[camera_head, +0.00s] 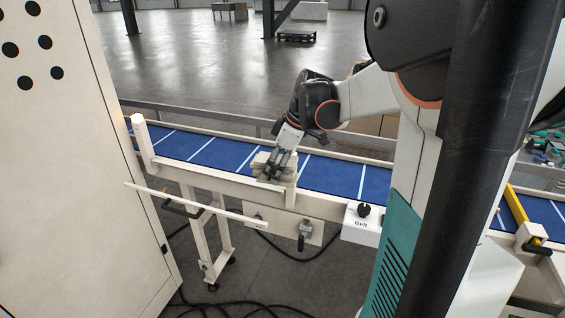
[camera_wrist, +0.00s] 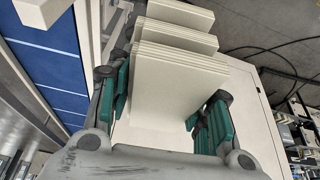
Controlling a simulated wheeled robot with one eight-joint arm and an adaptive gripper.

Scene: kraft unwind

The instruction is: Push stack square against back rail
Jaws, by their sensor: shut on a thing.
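A stack of cream boards (camera_head: 260,158) sits at the near side of the blue conveyor, by the near rail. In the wrist view the stack (camera_wrist: 178,80) shows as stepped groups of thin boards, not flush with each other. My gripper (camera_head: 272,172) points down over the stack from above. In the wrist view its teal-padded fingers (camera_wrist: 160,112) stand on either side of the nearest group, shut on it. The far rail (camera_head: 240,122) of the conveyor runs behind, apart from the stack. The stack's underside is hidden.
The blue belt (camera_head: 215,151) with white cross lines is clear to the left of the stack. A pale cabinet (camera_head: 80,170) stands at left. A belt control box (camera_head: 361,222) hangs at the near side. A yellow bar (camera_head: 517,207) crosses the conveyor at right.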

